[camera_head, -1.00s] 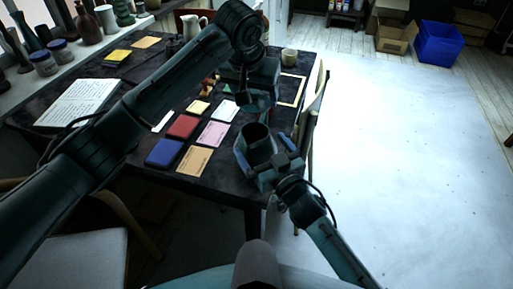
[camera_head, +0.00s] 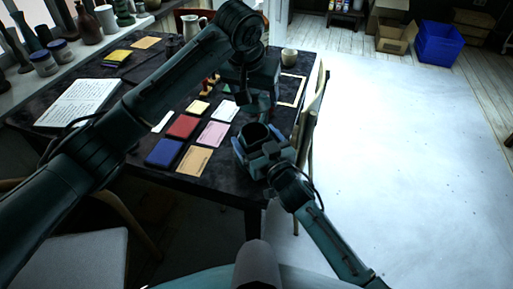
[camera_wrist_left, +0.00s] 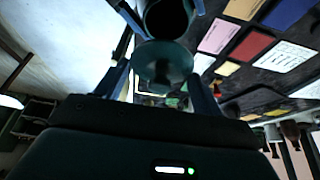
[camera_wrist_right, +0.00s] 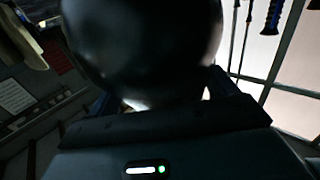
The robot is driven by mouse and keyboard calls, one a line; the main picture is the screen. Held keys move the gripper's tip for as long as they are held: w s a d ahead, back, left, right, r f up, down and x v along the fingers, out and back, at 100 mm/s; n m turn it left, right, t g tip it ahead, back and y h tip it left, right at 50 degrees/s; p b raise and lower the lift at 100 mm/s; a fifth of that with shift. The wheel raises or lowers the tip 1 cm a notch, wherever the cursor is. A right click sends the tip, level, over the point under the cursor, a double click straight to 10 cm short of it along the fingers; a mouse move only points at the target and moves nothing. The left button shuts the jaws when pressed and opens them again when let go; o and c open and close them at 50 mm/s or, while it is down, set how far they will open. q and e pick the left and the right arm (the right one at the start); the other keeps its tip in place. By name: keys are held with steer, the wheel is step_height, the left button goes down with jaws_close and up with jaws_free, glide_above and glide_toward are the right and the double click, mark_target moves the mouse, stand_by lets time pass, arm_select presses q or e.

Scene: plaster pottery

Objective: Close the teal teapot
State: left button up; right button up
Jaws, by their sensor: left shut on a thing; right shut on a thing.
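The dark teal teapot (camera_head: 254,136) stands with its open mouth up near the right edge of the table. Its dark opening also shows in the left wrist view (camera_wrist_left: 168,17). My right gripper (camera_head: 262,157) is shut on the teapot, whose rounded body (camera_wrist_right: 145,45) fills the right wrist view and hides the contact. My left gripper (camera_head: 250,101) is shut on the round teal lid (camera_wrist_left: 162,62), held between its fingers. The lid is close above and just behind the teapot's mouth in the head view, apart from it.
The dark table (camera_head: 222,179) carries a red book (camera_head: 183,126), a blue book (camera_head: 164,152), cards and an open book (camera_head: 77,102) to the left. A chair (camera_head: 308,120) is at the table's right edge.

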steer(key=c, duration=0.6)
arm_select(q)
glide_toward(255, 123)
steer(key=shift+w+d+f, duration=0.1)
steer(key=shift+d+f, duration=0.2)
steer(key=shift+f, duration=0.45)
steer(key=shift+d+f, duration=0.3)
steer(key=shift+f, duration=0.5)
steer(key=shift+f, duration=0.85)
steer(key=shift+f, duration=0.65)
steer(key=shift+f, duration=0.2)
steer(key=shift+r, duration=0.15)
steer(key=shift+r, duration=0.45)
